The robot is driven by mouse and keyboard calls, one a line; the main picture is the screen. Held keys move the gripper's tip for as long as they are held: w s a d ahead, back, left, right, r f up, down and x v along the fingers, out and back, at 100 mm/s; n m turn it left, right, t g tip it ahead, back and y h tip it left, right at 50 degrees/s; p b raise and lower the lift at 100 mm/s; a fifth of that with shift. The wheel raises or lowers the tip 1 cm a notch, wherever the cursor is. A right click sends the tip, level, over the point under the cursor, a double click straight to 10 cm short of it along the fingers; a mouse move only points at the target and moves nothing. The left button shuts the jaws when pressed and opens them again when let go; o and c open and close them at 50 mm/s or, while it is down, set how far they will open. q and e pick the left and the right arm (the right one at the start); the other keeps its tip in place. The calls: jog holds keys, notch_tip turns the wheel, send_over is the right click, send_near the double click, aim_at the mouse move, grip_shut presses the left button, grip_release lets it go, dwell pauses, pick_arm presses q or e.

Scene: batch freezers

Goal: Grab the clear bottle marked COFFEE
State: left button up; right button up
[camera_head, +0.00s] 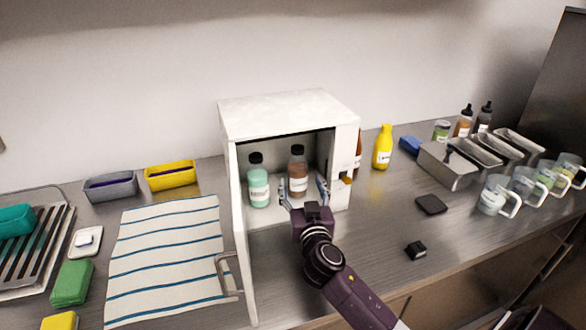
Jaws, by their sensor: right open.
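A clear bottle with brown contents, a black cap and a pale label (298,172) stands upright inside a small white open-fronted cabinet (285,115). Its label is too small to read. A clear bottle with mint-green contents and a black cap (258,185) stands to its left in the cabinet. My right gripper (303,190) is open at the cabinet's opening, its fingers to the left and right of the brown bottle's lower part in the picture. I cannot tell whether they touch it. The gripper body hides the bottle's base. My left gripper is not in view.
The cabinet door is open at the left, its handle (229,275) toward the front. A yellow bottle (383,148) stands right of the cabinet. A striped towel (165,255) lies left. Metal pans (447,170) and glass mugs (494,195) stand right.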

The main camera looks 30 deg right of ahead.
aim_at(299, 173)
jog(key=p+x, duration=0.1)
jog(key=x, duration=0.3)
jog(key=r+p+x, duration=0.1)
jog(key=x, duration=0.1)
jog(key=shift+w+p, duration=0.1)
jog(key=shift+p, duration=0.2)
jog(key=shift+w+d+f, duration=0.1)
jog(key=shift+w+d, duration=0.2)
jog(key=shift+w, duration=0.3)
jog(key=c, duration=1.5)
